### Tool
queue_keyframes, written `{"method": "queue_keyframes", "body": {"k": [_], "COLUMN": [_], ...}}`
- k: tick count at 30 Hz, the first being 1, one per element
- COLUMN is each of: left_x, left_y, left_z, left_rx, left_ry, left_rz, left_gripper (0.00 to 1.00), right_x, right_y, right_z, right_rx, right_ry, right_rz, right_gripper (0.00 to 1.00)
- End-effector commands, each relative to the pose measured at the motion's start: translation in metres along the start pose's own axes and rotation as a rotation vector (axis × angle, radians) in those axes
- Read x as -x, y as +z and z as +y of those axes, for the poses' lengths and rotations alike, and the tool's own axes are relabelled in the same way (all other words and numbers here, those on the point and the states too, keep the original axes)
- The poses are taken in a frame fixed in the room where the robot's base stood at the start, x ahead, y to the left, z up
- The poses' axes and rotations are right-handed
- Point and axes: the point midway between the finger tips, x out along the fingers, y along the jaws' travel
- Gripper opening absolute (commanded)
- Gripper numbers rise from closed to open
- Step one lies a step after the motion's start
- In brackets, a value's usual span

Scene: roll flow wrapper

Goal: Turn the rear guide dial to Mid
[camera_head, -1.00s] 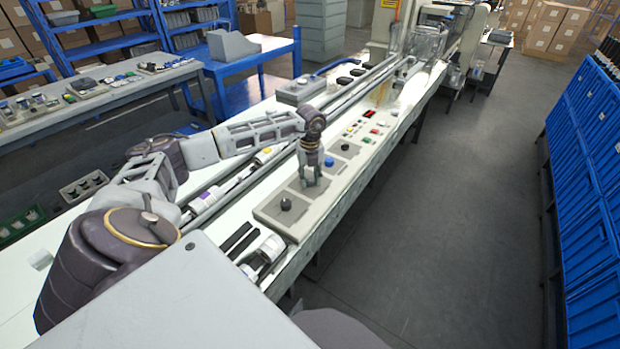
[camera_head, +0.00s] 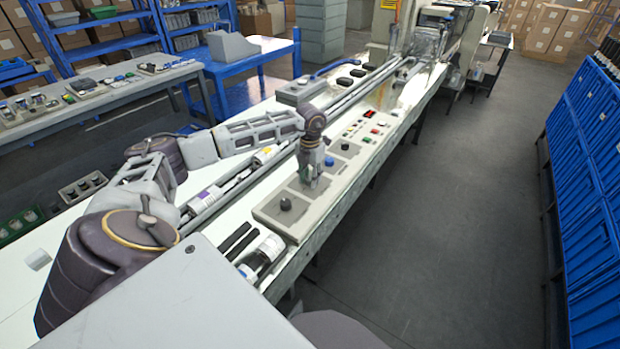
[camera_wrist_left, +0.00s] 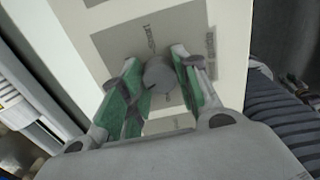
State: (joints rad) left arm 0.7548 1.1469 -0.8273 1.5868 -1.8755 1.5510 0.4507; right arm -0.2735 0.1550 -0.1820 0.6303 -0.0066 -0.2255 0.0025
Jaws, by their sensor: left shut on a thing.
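My left gripper (camera_head: 312,180) points down over the middle plate of the light control panel (camera_head: 330,190). In the left wrist view its green-padded fingers (camera_wrist_left: 160,82) are shut on a round grey dial (camera_wrist_left: 160,72), one on each side. The dial sits on a darker grey square plate (camera_wrist_left: 118,48) with small lettering around it, too blurred to read surely. In the head view the gripper hides this dial. Another dark dial (camera_head: 286,203) stands on the nearer plate, and one more (camera_head: 344,146) on the farther plate.
A blue knob (camera_head: 329,161) stands close beside the gripper. Small coloured buttons (camera_head: 374,130) lie farther along the panel. Conveyor rails (camera_head: 350,95) run behind it. Blue crates (camera_head: 590,180) line the right side, across a clear floor (camera_head: 450,220).

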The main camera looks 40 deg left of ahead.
Motion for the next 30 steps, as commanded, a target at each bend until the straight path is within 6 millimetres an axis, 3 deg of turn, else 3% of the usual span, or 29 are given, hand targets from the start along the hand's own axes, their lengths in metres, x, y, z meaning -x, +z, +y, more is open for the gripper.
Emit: {"method": "queue_keyframes", "body": {"k": [15,30], "left_x": [0.0,0.001], "left_y": [0.0,0.001], "left_z": [0.0,0.0], "left_rx": [-0.417,-0.793], "left_ry": [0.0,0.001], "left_rz": [-0.001,-0.003], "left_gripper": [0.08,0.08], "right_x": [-0.003,-0.005], "right_y": [-0.022,-0.025], "right_z": [-0.017,-0.01], "right_rx": [-0.009,-0.005], "right_ry": [-0.017,-0.01], "right_rz": [0.025,0.025], "right_gripper": [0.4,0.4]}}
